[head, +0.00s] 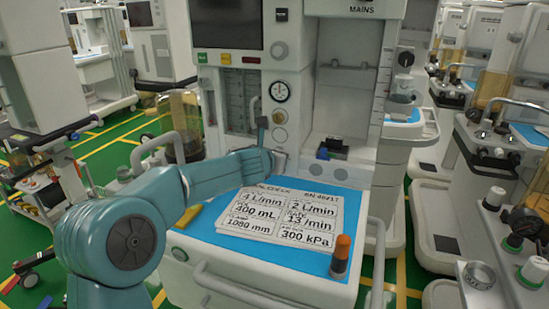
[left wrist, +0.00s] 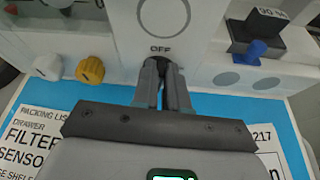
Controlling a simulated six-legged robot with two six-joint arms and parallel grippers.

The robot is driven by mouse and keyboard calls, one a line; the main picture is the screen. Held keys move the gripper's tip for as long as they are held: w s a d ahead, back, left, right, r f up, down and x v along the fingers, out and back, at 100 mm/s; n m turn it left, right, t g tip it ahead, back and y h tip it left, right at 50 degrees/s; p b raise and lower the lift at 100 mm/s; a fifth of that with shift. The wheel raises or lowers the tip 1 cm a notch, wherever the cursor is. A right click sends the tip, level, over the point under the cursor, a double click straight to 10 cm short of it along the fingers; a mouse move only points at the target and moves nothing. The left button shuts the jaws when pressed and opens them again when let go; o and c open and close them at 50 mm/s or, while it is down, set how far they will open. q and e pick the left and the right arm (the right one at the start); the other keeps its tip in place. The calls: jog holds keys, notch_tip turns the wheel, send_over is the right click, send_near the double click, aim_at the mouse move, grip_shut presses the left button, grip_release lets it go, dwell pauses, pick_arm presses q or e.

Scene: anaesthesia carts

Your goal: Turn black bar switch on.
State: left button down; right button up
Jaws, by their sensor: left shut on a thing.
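My left gripper (left wrist: 162,82) is at the front panel of the anaesthesia cart (head: 240,58), just below a printed "OFF" label. Its two fingers are shut on a small dark thing, which looks like the black bar switch; the fingers hide most of it, so I cannot tell how it is turned. My right gripper is not in view.
A blue mat (head: 203,226) with printed sheets (head: 290,222) lies on the cart's shelf, with an orange-capped bottle (head: 341,258) at its right front.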

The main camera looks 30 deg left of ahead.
pick_arm(q)
jog(key=shift+w+d+f+m+y+b, duration=0.1)
jog(key=shift+d+m+y+b, duration=0.2)
jog(key=shift+m, duration=0.3)
jog(key=shift+w+d+f+m+y+b, duration=0.15)
jog(key=shift+m+y+b, duration=0.25)
jog(key=shift+m, duration=0.2)
jog(key=m+y, duration=0.1)
jog(key=m+b, duration=0.1)
jog(key=d+m+y, duration=0.1)
jog(key=shift+f+m+y+b, duration=0.3)
jog(key=shift+f+m+b, duration=0.05)
jog(key=shift+f+m, duration=0.05)
jog(key=m+y+b, duration=0.1)
jog(key=m+b, duration=0.1)
jog(key=m, duration=0.1)
jog(key=shift+d+f+t+y, duration=0.2)
jog(key=shift+f+t+y, duration=0.1)
jog(key=shift+f+y, duration=0.1)
jog(key=shift+f+m+y+b, duration=0.15)
jog(key=shift+m+y+b, duration=0.25)
jog(key=shift+m, duration=0.6)
jog(key=shift+t, duration=0.3)
jog(key=c, duration=1.2)
grip_release()
jog(key=shift+o, duration=0.2)
jog(key=shift+d, duration=0.1)
